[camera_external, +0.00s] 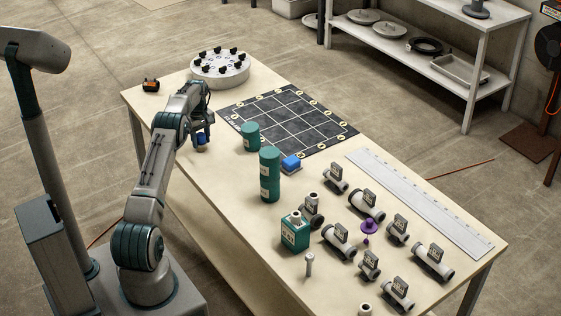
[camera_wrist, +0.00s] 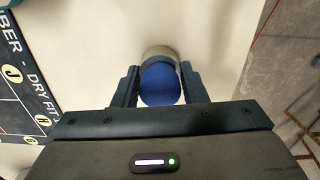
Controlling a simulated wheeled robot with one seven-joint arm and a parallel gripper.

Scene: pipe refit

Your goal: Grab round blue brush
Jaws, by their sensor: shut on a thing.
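The round blue brush (camera_wrist: 160,84) sits between the two fingers of my gripper (camera_wrist: 158,92) in the wrist view, with a pale round part showing beyond the blue. My gripper is shut on it. In the external view the brush (camera_external: 201,139) shows as a small blue shape under my gripper (camera_external: 201,135), over the left part of the table, left of the black grid mat. Whether the brush touches the tabletop cannot be told.
The black grid mat (camera_external: 285,119) and a round rack with black knobs (camera_external: 220,68) lie farther back. Several pipe fittings (camera_external: 338,236) and a long ruler (camera_external: 420,203) fill the near right.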

